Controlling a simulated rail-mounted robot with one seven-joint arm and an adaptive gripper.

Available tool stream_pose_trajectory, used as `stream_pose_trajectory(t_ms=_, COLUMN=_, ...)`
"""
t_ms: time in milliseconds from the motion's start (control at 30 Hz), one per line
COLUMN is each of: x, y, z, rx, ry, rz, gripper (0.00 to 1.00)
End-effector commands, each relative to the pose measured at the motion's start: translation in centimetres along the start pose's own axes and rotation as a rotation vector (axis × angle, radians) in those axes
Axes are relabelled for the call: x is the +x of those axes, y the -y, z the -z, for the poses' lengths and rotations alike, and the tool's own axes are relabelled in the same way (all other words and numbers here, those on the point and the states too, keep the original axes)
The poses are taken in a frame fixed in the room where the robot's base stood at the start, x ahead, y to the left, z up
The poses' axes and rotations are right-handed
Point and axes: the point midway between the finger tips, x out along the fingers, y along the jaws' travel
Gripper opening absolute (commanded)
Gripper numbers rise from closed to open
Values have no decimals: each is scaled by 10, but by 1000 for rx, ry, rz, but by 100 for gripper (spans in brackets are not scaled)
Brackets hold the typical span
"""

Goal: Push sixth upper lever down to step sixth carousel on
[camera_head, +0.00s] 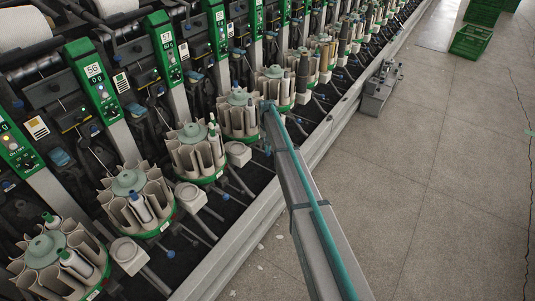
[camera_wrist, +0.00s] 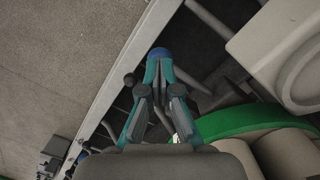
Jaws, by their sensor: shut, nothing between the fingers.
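My gripper (camera_head: 267,106) is at the end of my arm, in front of a green-based carousel (camera_head: 238,118) of beige pockets. In the wrist view its fingers (camera_wrist: 158,64) are shut, with their tips together. A round blue lever knob (camera_wrist: 159,53) shows right at the fingertips, partly covered by them; whether they touch cannot be told. A darker knob (camera_wrist: 129,79) is left of the fingers. The carousel's green rim (camera_wrist: 240,120) curves at the right. In the head view my arm hides the lever at the gripper. Which station is the sixth cannot be read off.
More carousels (camera_head: 196,152) line the machine, with white boxes (camera_head: 190,197) beside them and blue-tipped levers (camera_head: 225,197) below. A white box (camera_wrist: 285,50) is close right in the wrist view. A metal rail (camera_head: 240,255) edges the machine.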

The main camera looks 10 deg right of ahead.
Motion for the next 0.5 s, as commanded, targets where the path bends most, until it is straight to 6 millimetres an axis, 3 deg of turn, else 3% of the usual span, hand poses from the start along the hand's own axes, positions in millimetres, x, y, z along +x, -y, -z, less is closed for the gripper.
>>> stream_pose_trajectory(t_ms=333, x=1, y=0, z=0, rx=0, ry=0, rz=0, gripper=0)
stream_pose_trajectory(t_ms=500, x=12, y=0, z=1, rx=0, ry=1, rz=0, gripper=0)
